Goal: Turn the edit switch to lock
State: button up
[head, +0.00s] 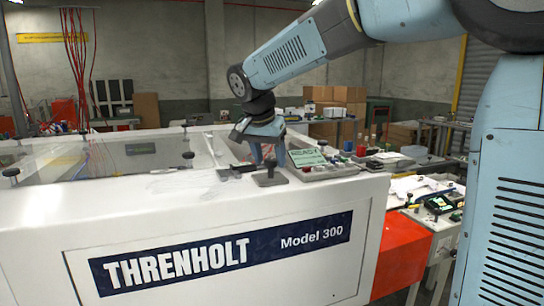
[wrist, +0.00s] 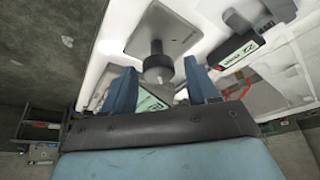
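A dark round knob on a short post (wrist: 158,68) stands on a grey plate (wrist: 185,28) in the wrist view. In the head view a dark knob (head: 270,168) on a small plate sits on the white machine's top. I cannot read a lock or edit marking, so I cannot confirm that this is the edit switch. My gripper (head: 268,158) points down over it. In the wrist view its two blue fingers (wrist: 162,78) are apart, one on each side of the knob, with gaps visible. I cannot tell whether the fingertips reach around it in depth.
A tray of small parts (head: 325,168) with a green-and-white card (head: 306,157) lies right of my gripper. Several black clamp knobs (head: 188,156) stand along the machine's open, clear-walled well. A dark labelled device (wrist: 238,50) is right of the fingers in the wrist view.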

jog(key=c, duration=0.9)
jog(key=shift+n, duration=0.3)
jog(key=n+y, duration=0.1)
jog(key=n, duration=0.2)
jog(key=shift+d+t+y, duration=0.1)
jog(key=shift+t+y, duration=0.2)
jog(key=shift+t, duration=0.1)
jog(key=n+y, duration=0.1)
jog(key=n, duration=0.4)
jog(key=shift+d+y, duration=0.15)
jog(key=shift+y, duration=0.25)
jog(key=n+y, duration=0.1)
jog(key=n, duration=0.1)
jog(key=n+g, duration=0.1)
jog(key=n, duration=0.2)
jog(key=shift+w+d+y, duration=0.1)
jog(key=shift+d+y, duration=0.1)
jog(key=shift+y, duration=0.2)
jog(key=shift+w+d+n+g+y, duration=0.1)
jog(key=shift+n+g+y, duration=0.2)
jog(key=shift+n, duration=0.75)
jog(key=shift+d+n+g+y, duration=0.1)
jog(key=shift+n+g, duration=0.3)
jog(key=shift+n, duration=0.65)
